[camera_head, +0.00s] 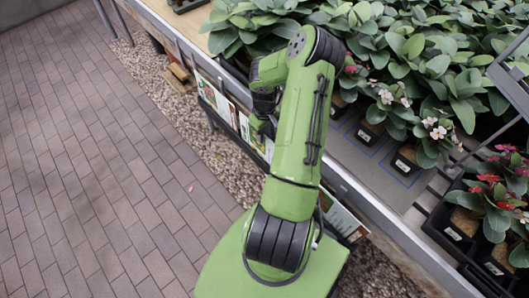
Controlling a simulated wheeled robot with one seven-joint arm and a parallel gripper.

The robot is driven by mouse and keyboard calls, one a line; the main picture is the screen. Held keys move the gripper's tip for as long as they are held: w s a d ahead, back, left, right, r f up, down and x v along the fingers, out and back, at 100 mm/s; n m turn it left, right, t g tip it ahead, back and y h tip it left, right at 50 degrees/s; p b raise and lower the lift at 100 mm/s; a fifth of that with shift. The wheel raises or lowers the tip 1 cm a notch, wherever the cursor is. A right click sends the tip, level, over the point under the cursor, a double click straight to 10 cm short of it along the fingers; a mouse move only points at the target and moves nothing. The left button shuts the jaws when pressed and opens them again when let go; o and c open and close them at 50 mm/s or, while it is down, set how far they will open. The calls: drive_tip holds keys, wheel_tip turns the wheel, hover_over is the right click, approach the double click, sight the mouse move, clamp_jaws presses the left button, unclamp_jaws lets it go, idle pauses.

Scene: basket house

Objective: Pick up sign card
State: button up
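Several sign cards stand in a low rack along the front of the plant table. One card with small pictures (218,101) is left of my gripper. Another card (343,216) shows to the right of my arm's base. My green arm reaches up to the table's edge and folds down. My gripper (262,122) is dark, beside the rack and near the cards. Its fingers are mostly hidden by my arm, so I cannot tell their opening or whether they touch a card.
The plant table (380,222) runs diagonally, with a metal edge. Leafy plants (420,50) and small flowering pots (405,158) fill it. Black trays of red flowers (490,215) stand at the right. A gravel strip (190,125) lies below the table. Open brick paving (90,170) fills the left.

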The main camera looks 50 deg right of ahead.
clamp_jaws()
drive_tip(key=shift+r, duration=0.2)
